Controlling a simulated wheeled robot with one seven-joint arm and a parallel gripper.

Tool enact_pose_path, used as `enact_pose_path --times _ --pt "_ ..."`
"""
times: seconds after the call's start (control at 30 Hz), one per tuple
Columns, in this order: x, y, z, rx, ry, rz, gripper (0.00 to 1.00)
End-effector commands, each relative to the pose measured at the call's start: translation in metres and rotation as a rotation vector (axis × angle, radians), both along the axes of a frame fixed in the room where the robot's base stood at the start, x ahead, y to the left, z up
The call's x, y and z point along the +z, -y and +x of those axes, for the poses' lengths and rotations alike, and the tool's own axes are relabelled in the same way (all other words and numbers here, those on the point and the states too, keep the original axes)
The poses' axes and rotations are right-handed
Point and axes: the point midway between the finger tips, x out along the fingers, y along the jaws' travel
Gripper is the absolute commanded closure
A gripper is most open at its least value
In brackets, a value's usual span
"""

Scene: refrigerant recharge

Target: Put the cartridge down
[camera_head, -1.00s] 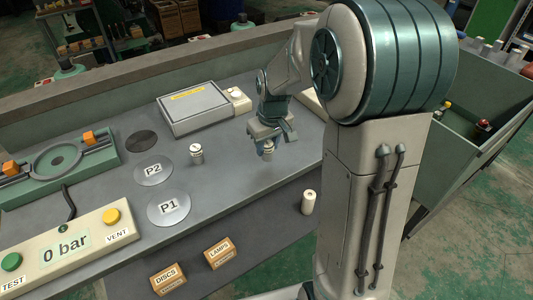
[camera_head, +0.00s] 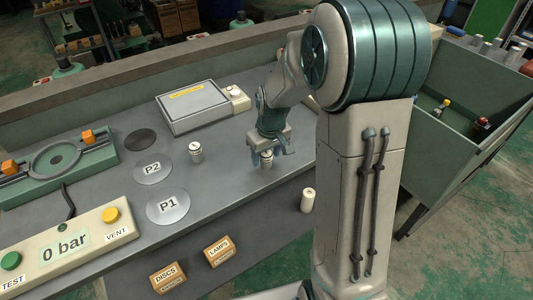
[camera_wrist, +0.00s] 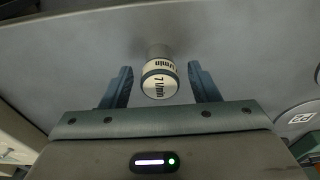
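A small pale cartridge (camera_head: 267,163) is upright beneath my gripper (camera_head: 268,152), at the grey bench top right of the P1 and P2 discs. In the wrist view the cartridge (camera_wrist: 158,80) carries a "7 l/min" label and sits between the two fingers of my gripper (camera_wrist: 160,84). The fingers are apart, with a gap on each side of it. It appears to stand on the bench, though its base is partly hidden. A similar cartridge (camera_head: 196,152) stands left of my gripper. Another pale cylinder (camera_head: 307,200) stands on the lower front surface.
The P1 disc (camera_head: 168,207) and P2 disc (camera_head: 153,168) are bare. A grey box (camera_head: 193,106) lies behind. A panel (camera_head: 66,248) reads 0 bar. DISCS (camera_head: 168,277) and LAMPS (camera_head: 219,252) boxes lie in front. A green bin (camera_head: 440,170) is at right.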

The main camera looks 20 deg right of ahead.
Motion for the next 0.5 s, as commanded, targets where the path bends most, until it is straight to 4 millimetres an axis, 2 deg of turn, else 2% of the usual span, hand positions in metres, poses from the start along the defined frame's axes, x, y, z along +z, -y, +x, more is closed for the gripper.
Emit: enact_pose_path --times 0.17,0.27,0.5 --pt "0.003 0.000 0.000 0.000 0.000 0.000 0.45" --pt "0.013 0.001 0.000 0.000 0.005 0.000 0.45" --pt "0.062 0.003 -0.007 -0.001 0.008 -0.001 0.45"
